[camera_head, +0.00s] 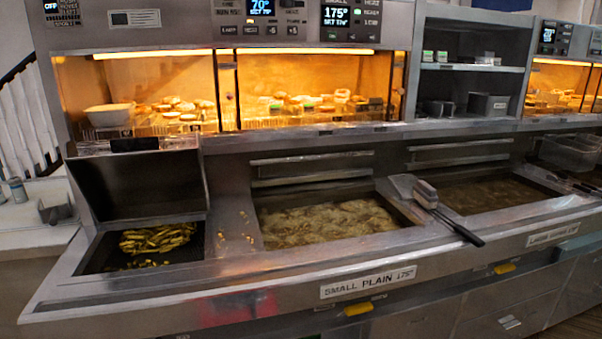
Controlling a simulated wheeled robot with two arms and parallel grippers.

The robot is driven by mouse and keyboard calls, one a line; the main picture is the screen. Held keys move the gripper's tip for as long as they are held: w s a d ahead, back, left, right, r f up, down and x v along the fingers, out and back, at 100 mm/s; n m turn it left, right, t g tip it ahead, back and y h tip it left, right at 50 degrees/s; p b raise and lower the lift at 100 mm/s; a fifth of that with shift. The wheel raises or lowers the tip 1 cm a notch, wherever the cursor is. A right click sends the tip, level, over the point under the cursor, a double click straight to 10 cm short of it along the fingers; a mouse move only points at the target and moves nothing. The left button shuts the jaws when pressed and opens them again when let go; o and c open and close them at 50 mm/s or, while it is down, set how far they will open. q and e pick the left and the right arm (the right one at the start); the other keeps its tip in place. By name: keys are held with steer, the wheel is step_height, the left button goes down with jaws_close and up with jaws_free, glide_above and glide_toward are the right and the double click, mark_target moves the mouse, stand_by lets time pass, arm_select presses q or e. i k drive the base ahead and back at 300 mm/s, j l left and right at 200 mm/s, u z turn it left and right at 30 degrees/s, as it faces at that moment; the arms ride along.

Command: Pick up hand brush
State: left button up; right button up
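What looks like the hand brush (425,193) lies on the steel divider between the two fryer vats, right of the picture's middle. It has a pale grey block-like head at the back. A thin black handle slants toward the front right edge of the counter. A flat grey metal piece lies beside or under its head; I cannot tell whether they touch. Neither of my grippers shows in the head view.
A vat of bubbling oil (325,222) lies left of the brush and a darker vat (490,192) lies right. A chip tray (97,250) is at the left. Lit food cabinets stand behind. The sloped steel front edge (240,295) runs along the counter.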

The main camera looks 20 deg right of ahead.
mark_target(426, 194)
steer(key=i+l+u, duration=0.1)
steer(key=l, duration=0.8)
steer(key=l+u, duration=0.1)
steer(key=l, duration=0.85)
